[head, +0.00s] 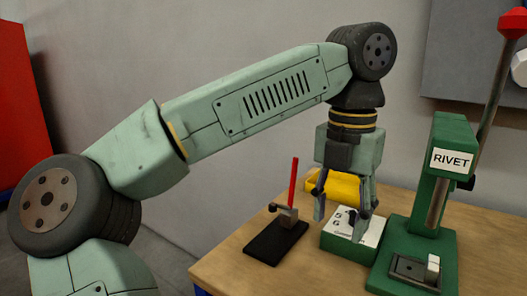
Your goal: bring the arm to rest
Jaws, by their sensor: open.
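My arm reaches in from the left in the head view, bent over at its top joint, with its wrist pointing down. Whether a finger touches the box I cannot tell.
A black-based stand with a red upright handle (292,182) is left of my gripper. A green press marked RIVET (447,170) stands close on the right. The table (225,270) is bare at its front left.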

